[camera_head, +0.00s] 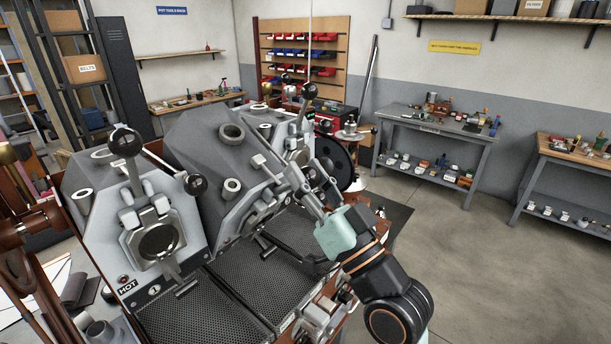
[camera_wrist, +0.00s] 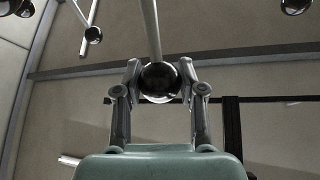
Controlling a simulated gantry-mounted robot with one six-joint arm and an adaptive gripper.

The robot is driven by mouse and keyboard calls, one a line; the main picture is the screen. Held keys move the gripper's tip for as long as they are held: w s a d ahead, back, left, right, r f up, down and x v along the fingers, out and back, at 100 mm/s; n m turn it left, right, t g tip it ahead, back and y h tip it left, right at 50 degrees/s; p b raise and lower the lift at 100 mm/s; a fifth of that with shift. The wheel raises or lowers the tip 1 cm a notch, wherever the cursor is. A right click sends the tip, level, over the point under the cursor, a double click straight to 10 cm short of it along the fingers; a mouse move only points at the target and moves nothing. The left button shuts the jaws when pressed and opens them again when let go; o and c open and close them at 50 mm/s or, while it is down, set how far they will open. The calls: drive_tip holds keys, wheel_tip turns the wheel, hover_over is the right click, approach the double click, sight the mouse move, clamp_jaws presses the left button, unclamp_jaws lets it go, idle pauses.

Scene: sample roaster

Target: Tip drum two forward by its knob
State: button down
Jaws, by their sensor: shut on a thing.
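Drum two (camera_head: 212,135) is the grey middle unit of the roaster in the head view. Its housing sits at a steeper angle than drum one beside it, with its front face leaning down. My gripper (camera_head: 308,190) is at the front right of drum two, at the end of a metal handle. In the wrist view my gripper (camera_wrist: 160,72) has its two fingers closed on either side of a glossy black ball knob (camera_wrist: 160,84) on a pale rod (camera_wrist: 152,32).
Drum one (camera_head: 85,205), with black ball knobs (camera_head: 126,142) and a HOT label (camera_head: 128,287), stands at the left. A third drum (camera_head: 297,140) stands behind drum two. Perforated trays (camera_head: 195,312) lie in front. Open floor (camera_head: 460,250) is at the right.

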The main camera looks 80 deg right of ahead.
drive_tip(key=c, duration=0.7)
unclamp_jaws()
drive_tip(key=shift+s+f, duration=0.15)
drive_tip(key=shift+f, duration=0.05)
drive_tip(key=v, duration=1.2)
drive_tip(key=shift+r, duration=0.15)
